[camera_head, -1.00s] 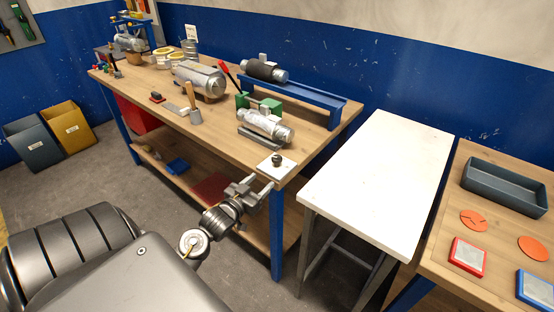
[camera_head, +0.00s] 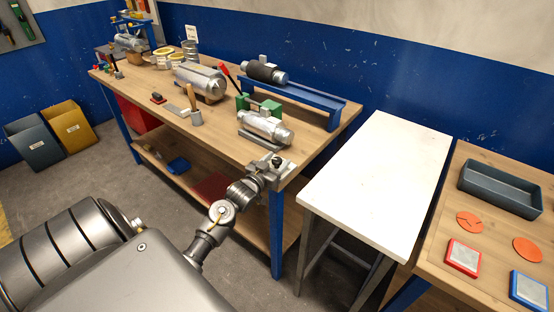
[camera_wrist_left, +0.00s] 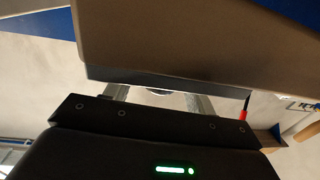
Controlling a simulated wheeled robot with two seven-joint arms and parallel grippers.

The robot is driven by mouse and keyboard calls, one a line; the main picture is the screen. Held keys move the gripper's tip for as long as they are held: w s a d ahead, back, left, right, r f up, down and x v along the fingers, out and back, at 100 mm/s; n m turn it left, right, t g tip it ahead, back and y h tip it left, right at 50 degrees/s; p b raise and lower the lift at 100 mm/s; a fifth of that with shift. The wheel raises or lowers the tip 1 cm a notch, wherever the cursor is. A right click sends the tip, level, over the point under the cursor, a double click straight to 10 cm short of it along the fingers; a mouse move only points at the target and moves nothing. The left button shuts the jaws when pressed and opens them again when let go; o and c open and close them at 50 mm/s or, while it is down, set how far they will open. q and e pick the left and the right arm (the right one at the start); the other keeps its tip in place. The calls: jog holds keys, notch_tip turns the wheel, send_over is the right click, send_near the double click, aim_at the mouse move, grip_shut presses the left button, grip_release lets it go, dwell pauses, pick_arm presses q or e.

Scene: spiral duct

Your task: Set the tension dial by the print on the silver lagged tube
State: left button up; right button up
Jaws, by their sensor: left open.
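The tension dial, a black knob (camera_head: 277,160) on a pale plate at the bench's front right corner, is partly covered by my left gripper (camera_head: 272,170). That gripper is open, its fingers at the knob; I cannot tell whether they touch it. In the left wrist view the two fingers (camera_wrist_left: 158,98) stand apart, with a sliver of a dark round thing between them. A silver tube (camera_head: 264,127) lies on a grey cradle just behind the dial. A larger silver tube (camera_head: 201,80) lies farther left. No print is readable on either. My right gripper is not in view.
The wooden bench (camera_head: 225,140) also holds a blue rail (camera_head: 300,99) with a dark-wrapped tube (camera_head: 262,70), green blocks and a red-handled lever. A bare white table (camera_head: 380,180) stands to the right. A slab-like surface (camera_wrist_left: 200,40) fills the upper left wrist view.

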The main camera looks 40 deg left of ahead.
pick_arm(q)
jog(key=shift+w, duration=0.25)
jog(key=c, duration=1)
jog(key=shift+o, duration=0.2)
